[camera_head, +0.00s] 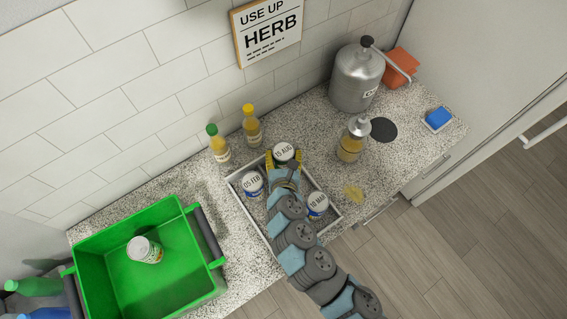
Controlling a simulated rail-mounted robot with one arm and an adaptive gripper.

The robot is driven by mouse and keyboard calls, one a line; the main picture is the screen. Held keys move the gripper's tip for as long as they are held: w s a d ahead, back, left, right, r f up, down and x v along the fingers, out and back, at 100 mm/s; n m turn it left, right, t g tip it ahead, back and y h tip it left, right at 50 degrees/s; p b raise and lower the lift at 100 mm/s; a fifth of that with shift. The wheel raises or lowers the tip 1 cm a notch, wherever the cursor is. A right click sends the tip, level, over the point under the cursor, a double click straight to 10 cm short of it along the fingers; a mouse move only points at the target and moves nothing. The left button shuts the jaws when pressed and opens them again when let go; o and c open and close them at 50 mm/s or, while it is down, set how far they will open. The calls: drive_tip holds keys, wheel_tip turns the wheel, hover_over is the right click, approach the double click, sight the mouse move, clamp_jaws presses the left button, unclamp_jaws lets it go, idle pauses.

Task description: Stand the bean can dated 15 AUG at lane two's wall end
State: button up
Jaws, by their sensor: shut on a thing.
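The can marked 15 AUG (283,150) has a white lid and is at the wall side of the shallow white-rimmed tray (243,209). My gripper (284,163), with yellow fingers, is shut on it. My arm reaches over the tray from the lower right and hides its middle. Whether this can touches the tray floor cannot be told. A can marked 05 FEB (252,184) stands at the tray's left side. A can marked 10 MAR (317,205) stands at the right, front side. The lane dividers are mostly hidden.
A green crate (184,206) at left holds another can (145,250). Green-capped (219,146) and yellow-capped (252,126) bottles stand behind the tray. A pump bottle (353,141) and steel canister (357,78) stand right. A sign (266,32) hangs on the tiled wall.

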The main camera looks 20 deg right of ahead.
drive_tip(key=shift+f, duration=2.4)
drive_tip(key=shift+f+b, duration=0.2)
drive_tip(key=shift+b, duration=0.1)
drive_tip(key=o, duration=1.3)
drive_tip(key=shift+c, duration=0.2)
drive_tip(key=shift+r, duration=0.25)
drive_tip(key=shift+p+v, duration=0.6)
drive_tip(key=shift+v, duration=1.4)
